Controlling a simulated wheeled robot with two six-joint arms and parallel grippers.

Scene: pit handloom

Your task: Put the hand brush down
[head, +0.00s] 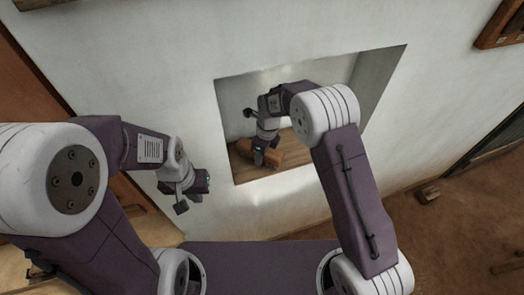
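The brush's bristles cannot be made out. My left gripper (194,195) hangs in front of the white wall, left of the niche, with its fingers apart and nothing between them.
The niche (227,105) has pale sides and a wooden floor (246,174). The white wall (150,60) surrounds it. A small wooden block (428,194) lies on the brown earth floor (440,240) at right. A wooden frame (503,25) hangs at upper right.

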